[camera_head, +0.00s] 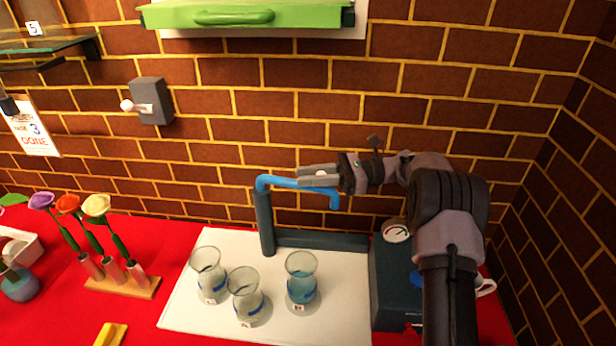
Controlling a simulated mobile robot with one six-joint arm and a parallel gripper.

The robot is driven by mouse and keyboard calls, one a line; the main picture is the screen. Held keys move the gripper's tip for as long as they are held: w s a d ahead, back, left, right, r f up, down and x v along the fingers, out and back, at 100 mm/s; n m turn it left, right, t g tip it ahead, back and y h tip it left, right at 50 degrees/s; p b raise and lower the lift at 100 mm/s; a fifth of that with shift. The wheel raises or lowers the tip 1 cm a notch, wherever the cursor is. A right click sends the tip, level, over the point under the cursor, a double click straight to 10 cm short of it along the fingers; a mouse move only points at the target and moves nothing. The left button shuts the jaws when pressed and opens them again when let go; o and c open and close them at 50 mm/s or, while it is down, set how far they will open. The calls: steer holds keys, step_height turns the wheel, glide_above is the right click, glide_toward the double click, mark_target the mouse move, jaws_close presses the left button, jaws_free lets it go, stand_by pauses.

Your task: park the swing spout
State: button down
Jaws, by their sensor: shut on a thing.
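The swing spout (278,182) is a blue tube on top of a dark post (264,225). It reaches right from the post and bends down at its outer end (335,200). My gripper (308,176) comes in from the right and is shut on the spout's horizontal part, near the bend. The fingers hide part of the tube. A glass vase (301,278) with blue water stands below and a little left of the outlet. Two more glass vases, left (208,272) and middle (245,294), stand on the white board.
A dark box with a gauge (397,232) stands right of the white board (185,312). A wooden rack (130,286) holds three flowers at left. A grey wall switch (150,100) and a green-fronted unit (240,16) are on the brick wall. A yellow block (108,335) lies in front.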

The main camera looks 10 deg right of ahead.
steer(key=c, duration=1.3)
jaws_free()
steer(key=shift+o, duration=0.2)
steer(key=d+p, duration=0.2)
steer(key=d, duration=1)
steer(key=shift+p, duration=0.4)
steer(key=shift+s, duration=0.1)
